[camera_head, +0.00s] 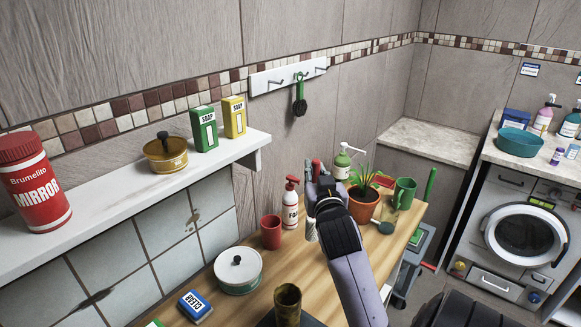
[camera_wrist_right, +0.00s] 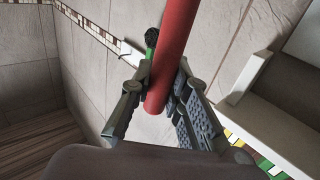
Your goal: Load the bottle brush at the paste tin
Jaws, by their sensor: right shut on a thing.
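My right gripper (camera_head: 322,188) is raised above the wooden counter, in front of the tiled wall. In the right wrist view its fingers (camera_wrist_right: 160,80) are closed around a smooth red rod (camera_wrist_right: 173,50), which looks like the bottle brush's handle. Only a small red part (camera_head: 316,168) shows beyond the gripper in the head view; no bristles can be made out. A stained brown open tin (camera_head: 287,302), seemingly the paste tin, stands at the counter's near edge, left of my right forearm and apart from the gripper. My left gripper is not in view.
A red cup (camera_head: 271,232), foam bottle (camera_head: 291,205), lidded pot (camera_head: 238,272), potted plant (camera_head: 362,208) and green mug (camera_head: 405,192) stand on the counter. A green-handled brush (camera_head: 300,95) hangs on the wall rack. A white shelf (camera_head: 120,210) runs along the left.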

